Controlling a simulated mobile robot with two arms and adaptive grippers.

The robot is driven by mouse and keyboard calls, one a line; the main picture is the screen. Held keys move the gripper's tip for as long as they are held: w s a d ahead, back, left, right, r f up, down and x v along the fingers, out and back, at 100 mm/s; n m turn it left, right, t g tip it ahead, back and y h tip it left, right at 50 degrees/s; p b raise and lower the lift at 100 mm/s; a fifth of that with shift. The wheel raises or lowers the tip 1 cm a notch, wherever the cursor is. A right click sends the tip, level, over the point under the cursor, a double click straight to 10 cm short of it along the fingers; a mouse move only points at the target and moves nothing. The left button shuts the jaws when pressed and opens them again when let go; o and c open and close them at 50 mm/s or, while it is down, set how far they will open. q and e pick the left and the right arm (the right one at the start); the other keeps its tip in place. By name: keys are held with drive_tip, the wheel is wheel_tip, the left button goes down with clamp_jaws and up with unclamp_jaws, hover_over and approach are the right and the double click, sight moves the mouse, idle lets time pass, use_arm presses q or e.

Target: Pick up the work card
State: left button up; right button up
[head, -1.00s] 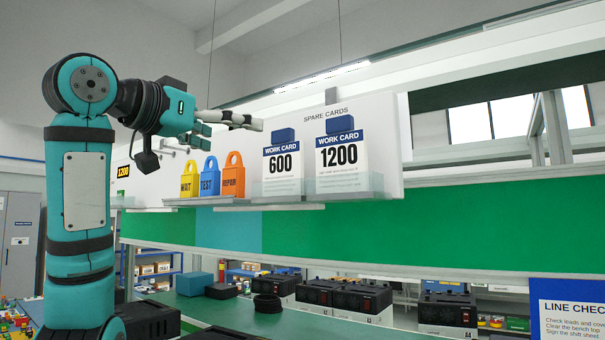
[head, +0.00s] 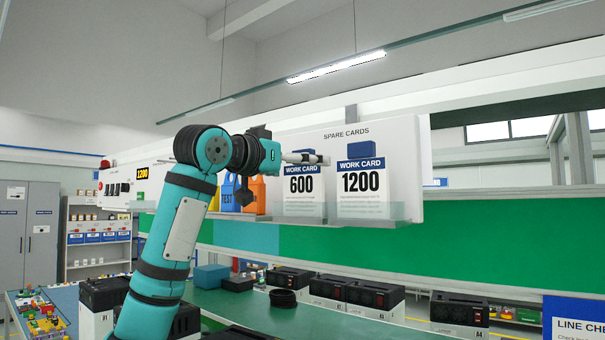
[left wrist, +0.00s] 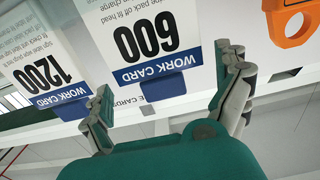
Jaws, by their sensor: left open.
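Two white work cards with blue headers stand upright on a clear ledge of the spare cards board. The 600 work card (head: 303,207) is on the left and the 1200 work card (head: 362,208) on the right, its blue tab (head: 361,149) in plain view. The 1200 card (left wrist: 42,75) lies beyond the left finger. My right gripper is out of view.
Padlock-shaped tags, including an orange one (head: 255,197), stand left of the cards, partly behind my left arm. The clear ledge (head: 395,212) runs below the cards. A green bench (head: 325,321) with several black-topped units lies lower down.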

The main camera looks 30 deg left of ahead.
use_arm(q)
drive_tip(key=shift+w, duration=1.25)
drive_tip(key=shift+s+d, duration=0.1)
drive_tip(key=shift+s, duration=0.15)
drive_tip(key=shift+c, duration=1.4)
drive_tip(key=c, duration=0.6)
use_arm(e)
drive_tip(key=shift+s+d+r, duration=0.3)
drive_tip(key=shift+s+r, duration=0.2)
use_arm(q)
drive_tip(key=shift+c, duration=0.2)
